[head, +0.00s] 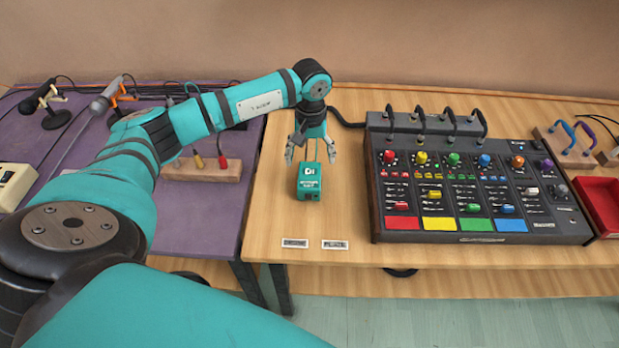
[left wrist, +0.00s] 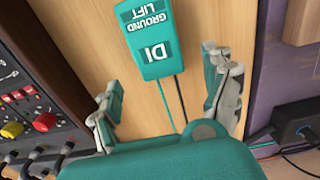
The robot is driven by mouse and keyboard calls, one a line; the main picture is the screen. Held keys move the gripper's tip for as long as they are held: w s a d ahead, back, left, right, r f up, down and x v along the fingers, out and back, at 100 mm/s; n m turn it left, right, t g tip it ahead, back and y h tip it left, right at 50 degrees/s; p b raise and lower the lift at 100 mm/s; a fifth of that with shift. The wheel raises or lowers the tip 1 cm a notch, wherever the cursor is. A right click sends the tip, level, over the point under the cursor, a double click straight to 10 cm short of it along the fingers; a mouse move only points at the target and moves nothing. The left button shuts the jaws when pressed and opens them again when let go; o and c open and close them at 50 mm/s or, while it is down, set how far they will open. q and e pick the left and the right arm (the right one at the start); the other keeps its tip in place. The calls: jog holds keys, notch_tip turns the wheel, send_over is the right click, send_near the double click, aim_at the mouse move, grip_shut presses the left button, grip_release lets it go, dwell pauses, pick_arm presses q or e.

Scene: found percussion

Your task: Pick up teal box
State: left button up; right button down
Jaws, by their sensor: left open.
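The teal box (head: 310,182) sits on the wooden table, left of the mixer. My left gripper (head: 310,153) is open just behind the box in the head view, with a finger on either side. In the left wrist view the open fingers (left wrist: 165,85) have nothing between them but the cables and bare wood below. My right gripper is not in view.
A mixer (head: 470,122) with coloured knobs stands to the right, with a red tray (head: 600,200) beyond it. A purple table (head: 190,225) on the left holds microphones and a wooden cable block (head: 205,170). Wood between box and mixer is clear.

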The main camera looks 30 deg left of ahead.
aim_at(310, 167)
pick_arm(q)
jog(key=f, duration=0.2)
jog(key=f+p, duration=0.1)
jog(key=shift+s+f, duration=0.25)
jog(key=shift+f, duration=0.45)
jog(key=shift+c, duration=0.3)
jog(key=c, duration=1.4)
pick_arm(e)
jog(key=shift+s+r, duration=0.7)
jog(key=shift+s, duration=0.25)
pick_arm(q)
jog(key=shift+w+r, duration=0.1)
jog(key=shift+c, duration=0.2)
